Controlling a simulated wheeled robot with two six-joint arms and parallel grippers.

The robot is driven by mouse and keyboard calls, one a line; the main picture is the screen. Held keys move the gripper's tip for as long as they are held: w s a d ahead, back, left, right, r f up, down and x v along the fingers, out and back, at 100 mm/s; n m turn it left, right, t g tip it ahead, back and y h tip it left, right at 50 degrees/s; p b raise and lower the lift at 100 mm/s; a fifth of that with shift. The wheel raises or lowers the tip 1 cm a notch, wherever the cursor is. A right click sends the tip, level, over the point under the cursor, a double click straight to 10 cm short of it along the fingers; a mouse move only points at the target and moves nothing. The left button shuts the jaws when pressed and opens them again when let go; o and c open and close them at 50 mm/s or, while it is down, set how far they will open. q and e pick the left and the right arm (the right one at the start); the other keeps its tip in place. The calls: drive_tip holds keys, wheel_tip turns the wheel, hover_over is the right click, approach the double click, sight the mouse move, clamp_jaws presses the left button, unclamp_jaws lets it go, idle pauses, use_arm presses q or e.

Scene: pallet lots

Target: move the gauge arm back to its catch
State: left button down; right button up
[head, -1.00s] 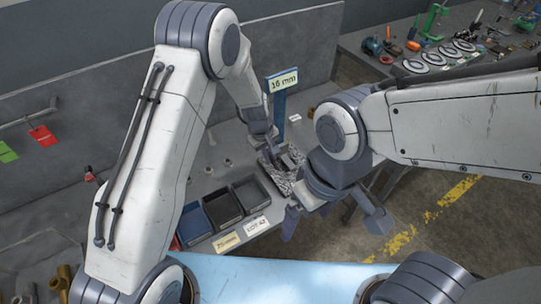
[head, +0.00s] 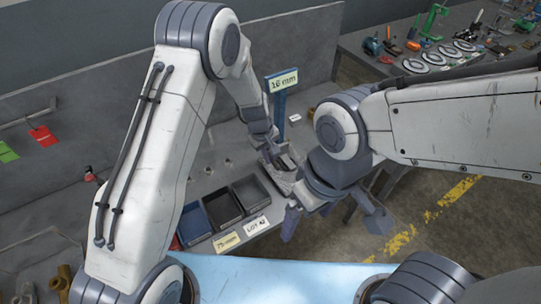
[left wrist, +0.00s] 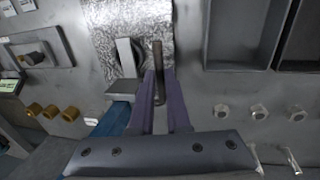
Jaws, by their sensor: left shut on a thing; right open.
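My left gripper (head: 272,152) reaches down beside a blue post with a "16 mm" sign (head: 282,81). In the left wrist view its purple fingers (left wrist: 164,105) are closed around a dark upright rod, which I take for the handle of the gauge arm (left wrist: 158,62). A pale flat bar (left wrist: 125,57) stands just left of the rod, above a grey block and a blue part. Behind them is a crinkled silvery surface (left wrist: 148,18). The catch cannot be made out. My right gripper (head: 333,222) is open and empty, its fingers spread in front of the bench edge.
Blue and black bins (head: 222,206) stand at the bench front with "75 mm" and "LOT 42" labels. Nuts (left wrist: 257,112) and brass rings (left wrist: 50,111) lie on the grey surface. Red and green tags (head: 41,135) are at left. A far bench at upper right holds tools.

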use_arm(q)
drive_tip(key=shift+r, duration=0.1)
idle(0.3)
wheel_tip(320, 180, up, 16)
drive_tip(key=p, duration=1)
drive_tip(key=shift+w, duration=0.15)
drive_tip(key=c, duration=0.9)
unclamp_jaws()
